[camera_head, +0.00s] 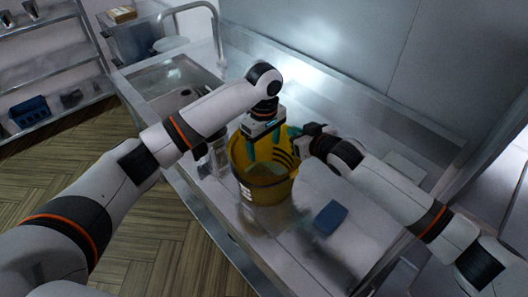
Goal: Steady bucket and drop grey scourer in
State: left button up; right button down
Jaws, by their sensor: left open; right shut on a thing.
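The yellow bucket (262,188) stands upright on the metal counter, with a white label low on its left side. My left gripper (265,152) points down at the bucket's mouth with its green fingers apart, open. My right gripper (295,136) is at the far right rim of the bucket and is shut on it, though the contact is partly hidden by the gripper's body. I do not make out the grey scourer; much of the bucket's inside is hidden by the wall and my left gripper.
A blue block (330,217) lies on the counter (375,225) right of the bucket. Clear containers (212,160) stand close to its left. A sink (170,85) with a tall tap (217,35) is at back left. A wall closes off the back.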

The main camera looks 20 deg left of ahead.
jog(key=c, duration=1.4)
grip_release()
jog(key=shift+c, duration=0.2)
jog(key=b+v, duration=0.2)
jog(key=v, duration=1)
jog(key=shift+a, duration=0.1)
